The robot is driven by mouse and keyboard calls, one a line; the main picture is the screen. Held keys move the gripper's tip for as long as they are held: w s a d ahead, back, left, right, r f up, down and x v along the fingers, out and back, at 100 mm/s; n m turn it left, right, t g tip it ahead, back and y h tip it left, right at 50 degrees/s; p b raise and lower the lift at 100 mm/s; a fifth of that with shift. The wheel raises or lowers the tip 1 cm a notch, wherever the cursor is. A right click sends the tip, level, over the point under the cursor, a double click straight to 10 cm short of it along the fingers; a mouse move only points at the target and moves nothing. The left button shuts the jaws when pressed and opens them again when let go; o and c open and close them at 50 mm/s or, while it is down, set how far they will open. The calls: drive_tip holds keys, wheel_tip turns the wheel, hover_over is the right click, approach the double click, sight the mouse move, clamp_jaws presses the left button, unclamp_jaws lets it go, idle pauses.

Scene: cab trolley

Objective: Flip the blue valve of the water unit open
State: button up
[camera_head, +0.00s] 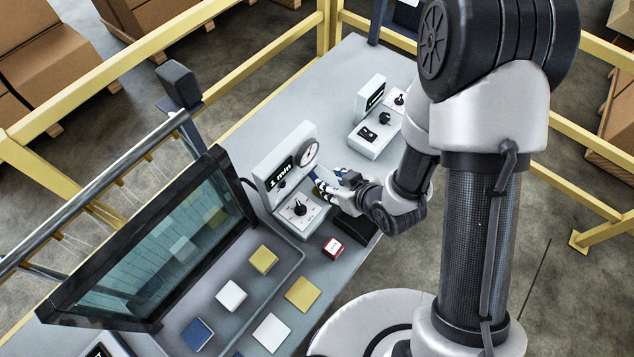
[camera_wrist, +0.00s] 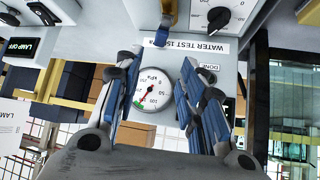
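The water unit (camera_head: 272,178) stands on the bench with a display, a round pressure gauge (camera_head: 308,152) and a dial knob (camera_head: 299,207). In the wrist view the gauge (camera_wrist: 153,92) shows between my fingers, with its red needle near the green mark. The blue valve (camera_wrist: 171,8) is at the top edge of the wrist view, partly cut off, beside a "WATER TEST" label and a dial (camera_wrist: 217,18). My gripper (camera_wrist: 163,72) is open and empty, its blue-padded fingers apart. In the head view my gripper (camera_head: 322,184) is close to the unit's front, hiding part of it.
A second control unit (camera_head: 374,143) stands farther back on the bench. A dark tilted screen (camera_head: 160,245) is at left. Yellow rails (camera_head: 270,52) surround the bench.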

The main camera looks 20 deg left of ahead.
sight(314, 175)
drive_tip(key=b+x, duration=0.9)
drive_tip(key=x, duration=0.2)
drive_tip(key=shift+b, duration=0.4)
drive_tip(key=shift+c, duration=0.4)
clamp_jaws()
